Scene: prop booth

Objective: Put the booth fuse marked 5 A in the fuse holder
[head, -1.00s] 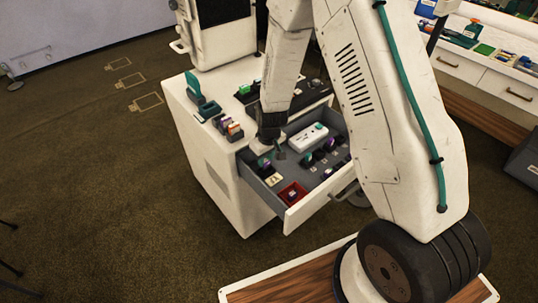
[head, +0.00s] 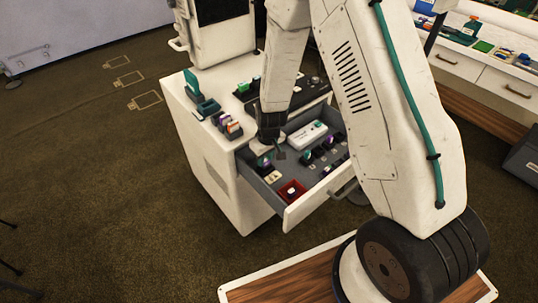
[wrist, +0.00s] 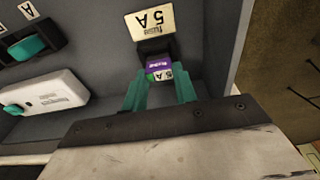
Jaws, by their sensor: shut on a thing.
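The fuse marked 5 A (wrist: 160,70) is purple and white with a bit of green. It stands in a black stand (wrist: 155,46) beside a cream card reading fuse 5 A (wrist: 148,20), inside the open drawer. My gripper (wrist: 160,88) has its teal fingers on both sides of the fuse, shut on it. In the head view my gripper (head: 272,151) reaches down into the left part of the drawer (head: 318,203), and the fuse shows partly (head: 264,162). I cannot tell which thing is the fuse holder.
A white device (head: 307,135) lies in the drawer, right of my gripper. A red tray (head: 291,190) is at the drawer's front. Several dark stands (head: 325,153) fill the right side. The drawer's side wall is close to my gripper. Racks stand on the cabinet top (head: 228,126).

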